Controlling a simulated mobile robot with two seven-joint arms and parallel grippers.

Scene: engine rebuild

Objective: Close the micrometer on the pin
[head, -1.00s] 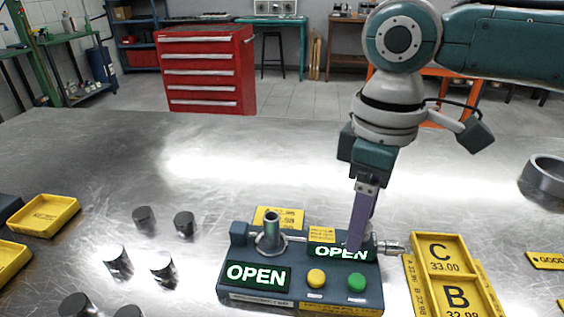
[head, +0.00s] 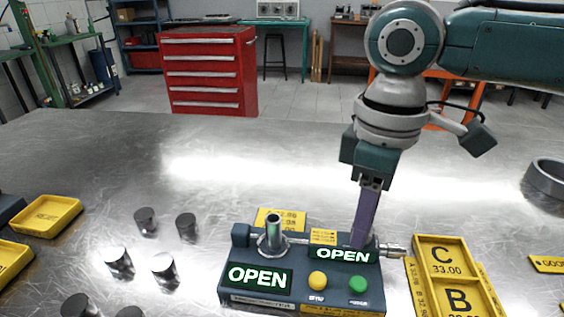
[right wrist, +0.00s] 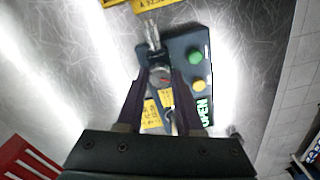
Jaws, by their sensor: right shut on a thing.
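The micrometer station (head: 232,262) is a dark blue-grey block on the metal bench, with two lit signs reading OPEN (head: 258,278). A grey metal pin (head: 272,232) stands upright near its left end, in the measuring gap. The micrometer's metal spindle end (head: 393,249) sticks out at the right. My right gripper (head: 360,242) reaches down behind the right-hand sign. In the right wrist view its fingers (right wrist: 159,78) straddle the micrometer's thimble and are shut on it; the contact is partly hidden. My left gripper is not in view.
Yellow (head: 317,279) and green (head: 358,284) buttons sit on the station's front. Several dark cylinders (head: 165,268) stand at the left. A yellow lettered tray (head: 440,240) lies close at the right, and a grey ring (head: 547,178) lies further right. The bench behind is clear.

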